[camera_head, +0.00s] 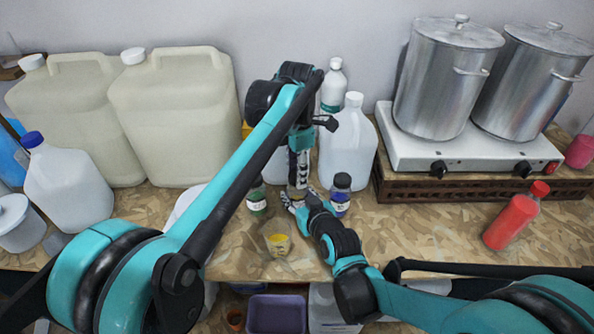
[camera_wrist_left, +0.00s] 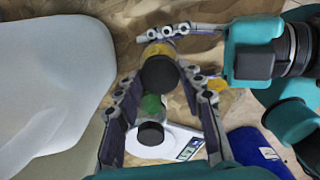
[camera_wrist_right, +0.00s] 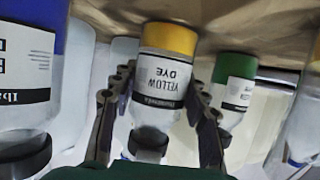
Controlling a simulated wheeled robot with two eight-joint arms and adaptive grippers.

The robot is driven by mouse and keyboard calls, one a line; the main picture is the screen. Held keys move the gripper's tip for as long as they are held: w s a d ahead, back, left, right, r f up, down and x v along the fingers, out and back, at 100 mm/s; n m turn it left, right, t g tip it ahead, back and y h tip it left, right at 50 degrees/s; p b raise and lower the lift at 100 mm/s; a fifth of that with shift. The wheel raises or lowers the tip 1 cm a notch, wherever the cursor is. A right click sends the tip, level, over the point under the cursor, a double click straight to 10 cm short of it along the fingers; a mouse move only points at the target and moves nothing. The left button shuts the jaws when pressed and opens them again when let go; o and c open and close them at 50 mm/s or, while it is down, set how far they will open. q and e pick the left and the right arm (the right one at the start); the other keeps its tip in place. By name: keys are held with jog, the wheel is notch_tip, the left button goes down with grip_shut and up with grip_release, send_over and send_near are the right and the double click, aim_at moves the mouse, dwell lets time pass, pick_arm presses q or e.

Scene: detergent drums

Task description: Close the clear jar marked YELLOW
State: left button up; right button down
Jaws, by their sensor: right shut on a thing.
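The clear jar marked YELLOW DYE (camera_wrist_right: 160,85) fills the middle of the right wrist view, upside down in the picture, with yellow contents at its base. My right gripper (camera_wrist_right: 160,100) is shut around its sides; it also shows in the head view (camera_head: 297,202). A black cap (camera_wrist_left: 158,73) is over the jar's mouth; whether it is fully seated I cannot tell. My left gripper (camera_wrist_left: 160,85) points down from above, its fingers apart on either side of the cap, without clear contact. In the head view the left gripper (camera_head: 299,172) partly hides the jar.
A green-filled jar (camera_head: 257,196) stands left of the held jar, and a blue-filled jar (camera_head: 341,194) stands right of it. A small tub with yellow contents (camera_head: 277,243) sits in front. White jugs (camera_head: 348,145) stand behind.

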pick_arm(q)
jog(key=m, duration=0.4)
jog(key=shift+m, duration=0.3)
jog(key=shift+c, duration=0.2)
jog(key=m, duration=1.2)
jog(key=shift+f, duration=0.1)
jog(key=m, duration=0.9)
jog(key=shift+m, duration=0.3)
jog(key=m, duration=0.4)
jog(key=shift+m, duration=0.4)
jog(key=m, duration=0.4)
jog(key=shift+m, duration=0.4)
jog(key=m, duration=0.4)
jog(key=shift+m, duration=0.4)
jog(key=o, duration=1.4)
notch_tip(320, 180, up, 12)
jog(key=shift+f, duration=0.1)
